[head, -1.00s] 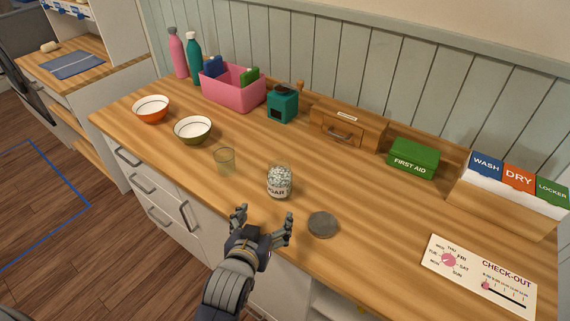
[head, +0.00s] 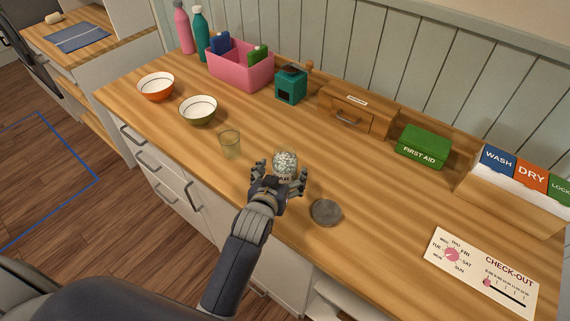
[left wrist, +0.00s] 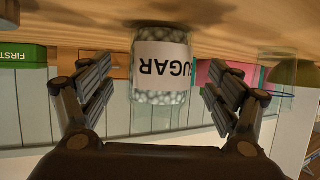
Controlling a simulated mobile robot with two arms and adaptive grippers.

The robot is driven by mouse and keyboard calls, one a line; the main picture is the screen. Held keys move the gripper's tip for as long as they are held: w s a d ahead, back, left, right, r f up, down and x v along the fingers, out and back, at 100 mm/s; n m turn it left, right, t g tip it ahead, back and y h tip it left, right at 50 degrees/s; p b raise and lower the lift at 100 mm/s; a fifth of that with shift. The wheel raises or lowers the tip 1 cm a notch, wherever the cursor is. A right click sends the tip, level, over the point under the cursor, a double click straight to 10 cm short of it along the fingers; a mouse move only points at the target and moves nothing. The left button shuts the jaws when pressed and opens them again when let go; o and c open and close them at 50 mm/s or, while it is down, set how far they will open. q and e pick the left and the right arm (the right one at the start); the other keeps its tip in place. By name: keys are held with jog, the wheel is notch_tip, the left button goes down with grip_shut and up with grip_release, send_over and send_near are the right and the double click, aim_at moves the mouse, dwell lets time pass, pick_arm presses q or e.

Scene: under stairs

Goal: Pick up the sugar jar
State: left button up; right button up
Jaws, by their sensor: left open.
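The sugar jar (head: 285,161) is clear glass with white lumps inside and stands on the wooden counter. Its white SUGAR label (left wrist: 162,68) shows upside down in the left wrist view. My left gripper (head: 280,175) is open, with one finger on each side of the jar. In the left wrist view the fingers (left wrist: 160,100) show gaps to the jar on both sides. The jar's lower part is hidden behind the gripper in the head view. My right gripper does not show.
A grey round disc (head: 326,212) lies just right of the gripper, and a clear glass (head: 230,144) stands to its left. Bowls (head: 198,110), a pink bin (head: 240,70), a teal grinder (head: 291,86) and a green first aid box (head: 424,146) stand farther off.

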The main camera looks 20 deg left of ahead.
aim_at(282, 163)
pick_arm(q)
jog(key=shift+r+x, duration=0.2)
jog(key=shift+x, duration=0.9)
jog(key=shift+w+f, duration=0.25)
jog(key=shift+w, duration=0.3)
jog(key=shift+c, duration=0.6)
jog(key=c, duration=1.4)
jog(key=shift+r, duration=0.1)
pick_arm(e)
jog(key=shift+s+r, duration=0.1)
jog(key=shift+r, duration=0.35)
pick_arm(q)
jog(key=shift+r, duration=0.15)
jog(key=shift+r, duration=1.5)
jog(key=shift+s+a+r+b, duration=0.25)
jog(key=shift+s+a+b, duration=0.4)
jog(key=shift+s+a, duration=1.2)
jog(key=shift+s+a+r+b, duration=0.3)
jog(key=shift+s+a+b, duration=0.4)
jog(key=shift+s+a, duration=1.15)
jog(key=shift+s+a+r+b, duration=0.25)
jog(key=shift+s+a+b, duration=0.4)
jog(key=shift+s+a, duration=1.2)
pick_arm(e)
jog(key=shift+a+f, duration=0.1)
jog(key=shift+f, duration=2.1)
pick_arm(q)
jog(key=shift+s+d, duration=0.4)
jog(key=shift+s, duration=0.1)
